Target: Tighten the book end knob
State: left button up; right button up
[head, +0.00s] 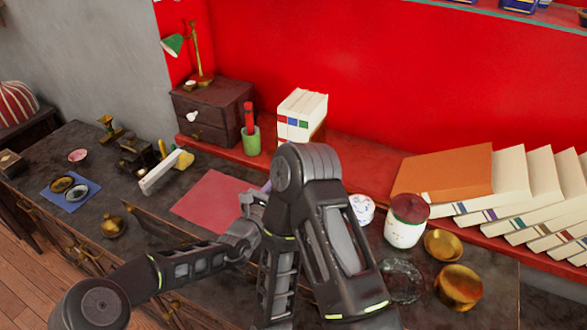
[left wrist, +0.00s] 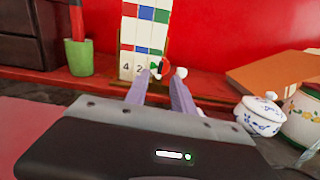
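In the left wrist view, my left gripper (left wrist: 159,82) has its two pale grey-lavender fingers apart, pointing at the red shelf. A small round white knob (left wrist: 181,72) shows just beyond the right fingertip, with a dark and red curved piece (left wrist: 166,68) beside it. Contact with the fingers cannot be told. Behind them stand upright white books (left wrist: 146,38) with coloured squares; they also show in the head view (head: 302,112). In the head view my arm covers the knob and nearly all of the left gripper. My right gripper is not in view.
A green cup (head: 251,139) and dark drawer box (head: 214,108) stand left of the books. A pink mat (head: 211,200) lies on the dark desk.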

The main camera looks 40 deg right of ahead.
pick_arm(q)
jog(key=x, duration=0.4)
jog(key=shift+d+f, duration=0.1)
jog(key=shift+d, duration=0.1)
jog(key=shift+b+x, duration=0.4)
jog(key=shift+x, duration=0.4)
grip_shut()
